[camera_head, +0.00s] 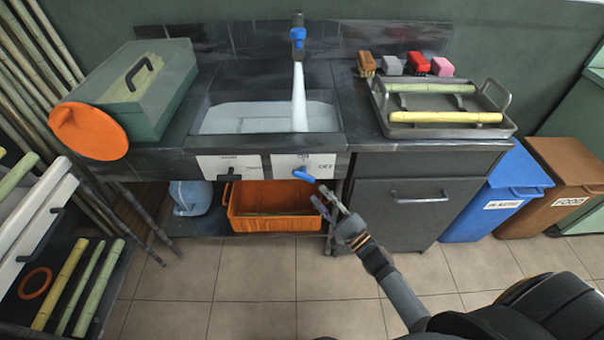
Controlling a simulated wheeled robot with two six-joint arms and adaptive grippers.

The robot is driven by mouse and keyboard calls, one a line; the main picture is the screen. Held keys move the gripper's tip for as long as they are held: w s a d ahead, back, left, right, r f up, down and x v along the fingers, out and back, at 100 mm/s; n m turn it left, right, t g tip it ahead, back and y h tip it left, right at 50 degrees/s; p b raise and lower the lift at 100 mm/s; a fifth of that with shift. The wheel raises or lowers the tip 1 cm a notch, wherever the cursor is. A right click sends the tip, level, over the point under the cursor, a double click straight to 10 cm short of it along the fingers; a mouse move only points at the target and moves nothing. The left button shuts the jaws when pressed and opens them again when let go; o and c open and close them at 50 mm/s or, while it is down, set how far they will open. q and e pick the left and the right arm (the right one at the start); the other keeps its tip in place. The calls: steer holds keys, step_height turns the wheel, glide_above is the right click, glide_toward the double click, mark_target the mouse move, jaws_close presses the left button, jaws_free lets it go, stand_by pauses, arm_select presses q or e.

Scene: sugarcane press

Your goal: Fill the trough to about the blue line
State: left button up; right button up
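The trough (205,129) is the steel basin in the counter. Pale water (245,117) lies in it, and a white stream (299,97) runs down from the tap (298,35) with a blue collar. I cannot make out a blue line on the trough walls. Below its front edge is a white panel marked OFF with a blue lever (303,175), its handle pointing right and slightly down. My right gripper (324,197) is just below and right of that lever, apart from it. Its two fingers look spread, with nothing between them. My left gripper is not in view.
A green box (150,90) and an orange disc (90,130) stand left of the trough. A steel tray (445,128) with cane pieces and several brushes is at right. An orange crate (276,198) sits under the trough. Blue (500,207) and brown (555,190) bins stand at right.

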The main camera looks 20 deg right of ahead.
mark_target(305, 178)
steer(key=p+x, duration=0.1)
steer(key=x, duration=0.7)
steer(key=shift+w+r, duration=0.1)
steer(key=shift+w, duration=0.1)
steer(key=shift+w+a, duration=0.25)
steer(key=shift+w, duration=0.25)
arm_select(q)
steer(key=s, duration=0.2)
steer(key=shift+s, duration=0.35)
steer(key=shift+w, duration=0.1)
arm_select(e)
jaws_close()
